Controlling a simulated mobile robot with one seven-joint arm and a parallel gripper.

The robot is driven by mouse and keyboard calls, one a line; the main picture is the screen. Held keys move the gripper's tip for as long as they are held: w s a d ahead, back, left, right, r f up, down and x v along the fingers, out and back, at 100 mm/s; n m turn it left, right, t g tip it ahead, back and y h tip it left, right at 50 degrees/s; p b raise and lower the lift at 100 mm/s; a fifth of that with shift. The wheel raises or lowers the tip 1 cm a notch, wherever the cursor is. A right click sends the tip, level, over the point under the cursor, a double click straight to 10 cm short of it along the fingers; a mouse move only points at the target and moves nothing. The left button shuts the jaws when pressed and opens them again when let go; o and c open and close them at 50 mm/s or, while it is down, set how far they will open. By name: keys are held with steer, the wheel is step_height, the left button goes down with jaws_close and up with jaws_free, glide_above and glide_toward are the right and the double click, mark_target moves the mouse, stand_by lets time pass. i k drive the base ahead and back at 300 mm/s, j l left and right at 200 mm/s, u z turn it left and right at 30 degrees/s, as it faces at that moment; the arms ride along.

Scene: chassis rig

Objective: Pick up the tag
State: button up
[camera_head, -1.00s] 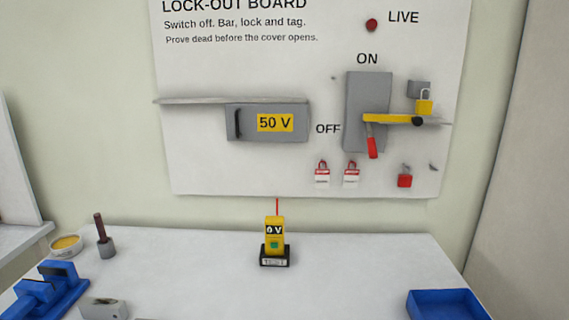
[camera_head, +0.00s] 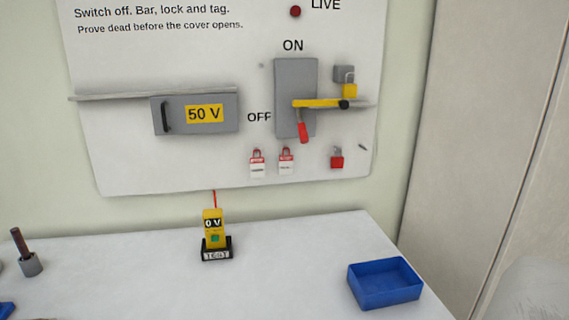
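Two red-and-white tags hang on the lower part of the white board, a left tag (camera_head: 257,164) and a right tag (camera_head: 286,162). Their print is too small to read. They hang side by side below the grey switch box (camera_head: 287,92). A yellow bar (camera_head: 318,103) lies across the switch box, and its red handle (camera_head: 303,132) points down. A yellow padlock (camera_head: 350,88) sits at the bar's right end. A red padlock (camera_head: 337,158) hangs to the right of the tags. My gripper is not in view.
The white table (camera_head: 300,240) stands below the board. A yellow tester (camera_head: 214,230) reading 0 V stands in a black base, its red probe pointing up. A blue tray (camera_head: 384,284) is at the right. A grey cover (camera_head: 195,114) marked 50 V sits under a ledge (camera_head: 110,97).

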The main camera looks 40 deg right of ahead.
mark_target(286, 161)
steer(key=k+l+z, duration=0.25)
steer(key=l, duration=0.15)
steer(key=l+z, duration=0.25)
steer(key=l, duration=0.15)
steer(key=k+l+z, duration=0.2)
steer(key=l, duration=0.25)
steer(key=l+z, duration=0.25)
steer(key=l, duration=0.15)
steer(key=i+l, duration=0.1)
steer(key=i, duration=0.45)
